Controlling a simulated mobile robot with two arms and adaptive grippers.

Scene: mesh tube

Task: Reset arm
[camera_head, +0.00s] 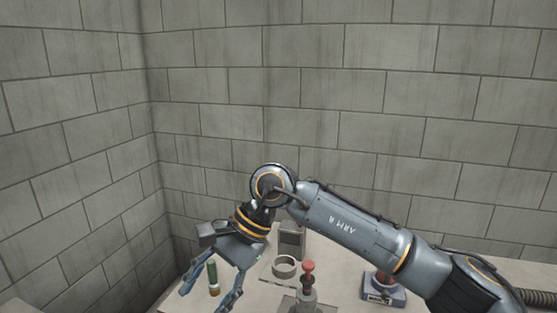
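My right arm (350,220) comes in from the right and bends down over the table (255,295). My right gripper (207,299) hangs at its end, pointing down, with its fingers spread apart. A green tube (212,270) with a yellowish lower end shows upright between the fingers in the picture. A gap shows on both sides of it, and I cannot tell its depth relative to the fingers. My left gripper is not in view.
A pale ring (285,266) lies right of the gripper, with a grey box (292,238) behind it. A red-knobbed device (308,280) stands at the front. Another red-topped item on a dark base (383,293) is beneath my arm. Block walls (330,100) close off the back and left.

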